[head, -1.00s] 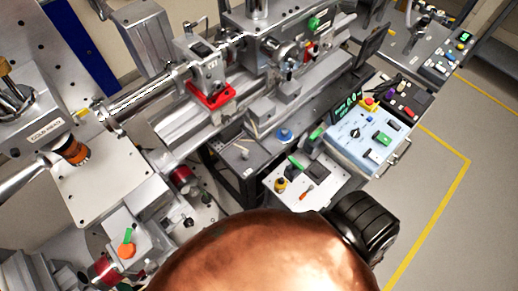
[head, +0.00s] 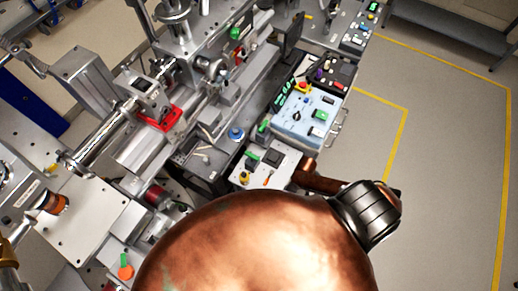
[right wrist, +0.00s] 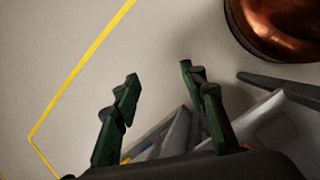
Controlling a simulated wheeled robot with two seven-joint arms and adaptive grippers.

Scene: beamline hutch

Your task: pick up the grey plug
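I cannot make out a grey plug for certain in either view. In the head view a light tray (head: 283,176) holds small items, among them a green piece (head: 252,154) and an orange-handled tool (head: 267,180); a dark block lies there too. My right gripper (right wrist: 160,78) shows in the right wrist view with its two dark green fingers apart and nothing between them. It hangs over pale floor, with a grey-edged surface beyond and below the fingers. In the head view the right gripper is hidden. My left gripper is in neither view.
A light blue control box (head: 305,115) with buttons stands behind the tray. Left of it are a dark bench with a blue knob (head: 236,133) and rail machinery with a red clamp (head: 165,118). Open floor with yellow lines (head: 405,125) lies right. My copper-coloured body hides the lower middle.

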